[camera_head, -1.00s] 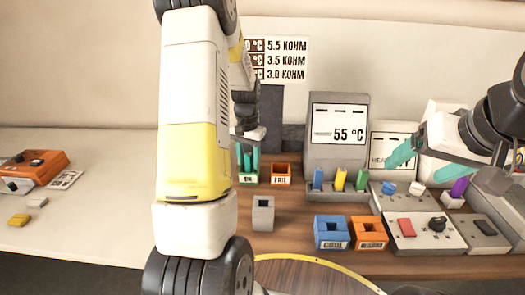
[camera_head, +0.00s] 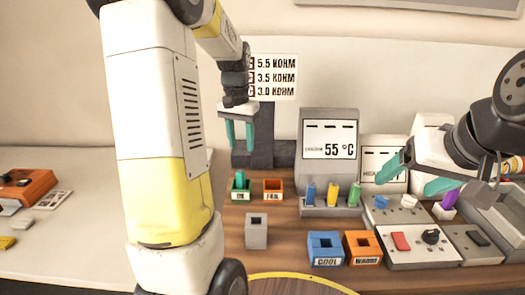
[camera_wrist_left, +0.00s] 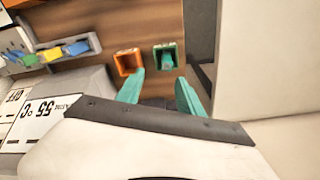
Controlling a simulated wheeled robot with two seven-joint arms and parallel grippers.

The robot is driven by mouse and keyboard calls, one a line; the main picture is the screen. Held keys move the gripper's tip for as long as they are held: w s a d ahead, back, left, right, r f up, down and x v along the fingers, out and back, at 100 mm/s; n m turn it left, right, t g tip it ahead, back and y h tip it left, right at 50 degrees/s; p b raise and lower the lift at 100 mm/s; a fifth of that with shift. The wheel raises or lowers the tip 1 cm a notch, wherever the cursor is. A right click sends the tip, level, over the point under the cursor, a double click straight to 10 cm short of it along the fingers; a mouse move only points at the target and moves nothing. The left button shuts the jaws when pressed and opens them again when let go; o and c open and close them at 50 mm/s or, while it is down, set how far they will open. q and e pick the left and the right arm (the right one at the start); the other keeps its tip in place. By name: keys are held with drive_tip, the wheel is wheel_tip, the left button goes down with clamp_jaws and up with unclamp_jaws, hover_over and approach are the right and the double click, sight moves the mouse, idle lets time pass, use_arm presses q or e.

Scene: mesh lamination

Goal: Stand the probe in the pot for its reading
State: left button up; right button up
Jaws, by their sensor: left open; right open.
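A purple upright piece (camera_head: 450,198), perhaps the probe, stands in a small white holder (camera_head: 443,212) at the right; I cannot be sure. A grey block with a square hole (camera_head: 256,238), possibly the pot, stands left of centre. My left gripper (camera_head: 240,147) is open and empty above the green bin (camera_head: 239,196), which also shows in the left wrist view (camera_wrist_left: 181,55). A small teal-grey piece (camera_wrist_left: 167,61) sits in that bin.
An orange FAIL bin (camera_head: 273,196) stands beside the green one. A rack (camera_head: 331,210) holds blue, yellow and green pieces under a display (camera_head: 330,140) reading 55 °C. COOL (camera_head: 325,262) and WARM (camera_head: 363,260) bins stand in front, near a switch box (camera_head: 418,258).

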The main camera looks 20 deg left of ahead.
use_arm(q)
drive_tip(key=s+d+r+t+h, duration=0.1)
drive_tip(key=s+d+r, duration=0.3)
drive_tip(key=s, duration=0.6)
drive_tip(key=s+d+r+t+h, duration=0.1)
drive_tip(key=s+d+r+t, duration=0.3)
drive_tip(key=s+d, duration=0.3)
drive_tip(key=s, duration=0.4)
drive_tip(key=shift+s+d+r+n+t, duration=0.2)
drive_tip(key=shift+r+n+t, duration=0.1)
drive_tip(key=shift+r+n, duration=0.1)
use_arm(e)
drive_tip(key=shift+c, duration=0.2)
idle(0.7)
